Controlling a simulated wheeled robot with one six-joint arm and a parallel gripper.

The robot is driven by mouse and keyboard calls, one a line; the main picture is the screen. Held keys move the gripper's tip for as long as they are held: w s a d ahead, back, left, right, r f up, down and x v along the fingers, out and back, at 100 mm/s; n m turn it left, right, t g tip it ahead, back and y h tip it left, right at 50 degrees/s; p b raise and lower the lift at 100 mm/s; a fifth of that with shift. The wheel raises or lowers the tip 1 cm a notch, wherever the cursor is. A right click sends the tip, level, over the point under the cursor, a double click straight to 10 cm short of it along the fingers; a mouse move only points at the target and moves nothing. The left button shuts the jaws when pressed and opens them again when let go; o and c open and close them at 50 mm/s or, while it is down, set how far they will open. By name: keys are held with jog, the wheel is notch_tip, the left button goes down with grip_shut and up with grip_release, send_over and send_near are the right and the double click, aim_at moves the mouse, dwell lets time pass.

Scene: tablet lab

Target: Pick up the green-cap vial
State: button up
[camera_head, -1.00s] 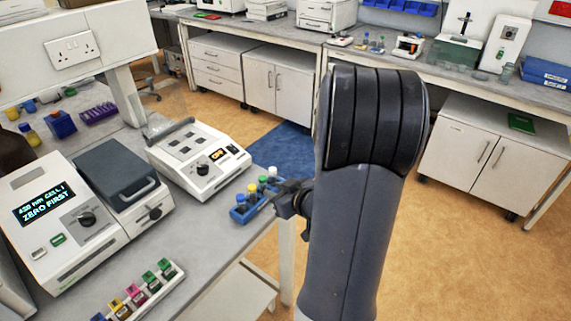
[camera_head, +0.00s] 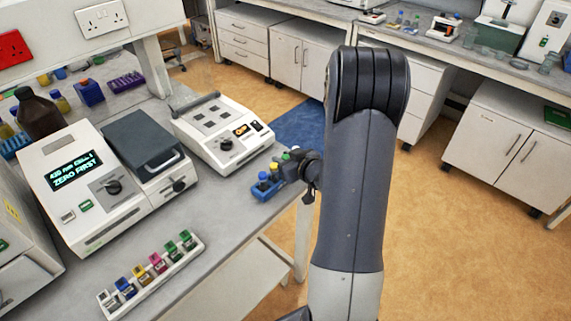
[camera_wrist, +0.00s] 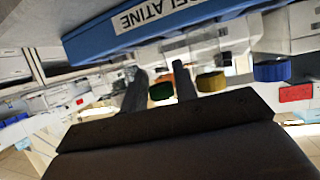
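The green-cap vial (camera_head: 286,156) stands in a small blue rack (camera_head: 262,193) near the table's right edge. My gripper (camera_head: 285,163) is at the rack, partly covering the vials. In the wrist view, which looks upside down, the green cap (camera_wrist: 160,91) shows between my two fingers (camera_wrist: 161,84). A thin gap seems to show on each side, so the gripper looks open. The yellow-cap vial (camera_wrist: 211,82) is just right of the fingers, and the blue-cap vial (camera_wrist: 272,70) is farther right. The green-cap vial's body is mostly hidden.
A white instrument with a small display (camera_head: 223,137) stands behind and left of the rack. A larger instrument (camera_head: 88,190) is farther left. A white holder of coloured-cap cuvettes (camera_head: 153,276) lies at the table's front. Open floor is to the right.

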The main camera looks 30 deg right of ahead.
jog(key=shift+w+a+f, duration=0.1)
jog(key=shift+w+f, duration=0.15)
jog(key=shift+w, duration=0.3)
jog(key=shift+c, duration=0.3)
grip_shut()
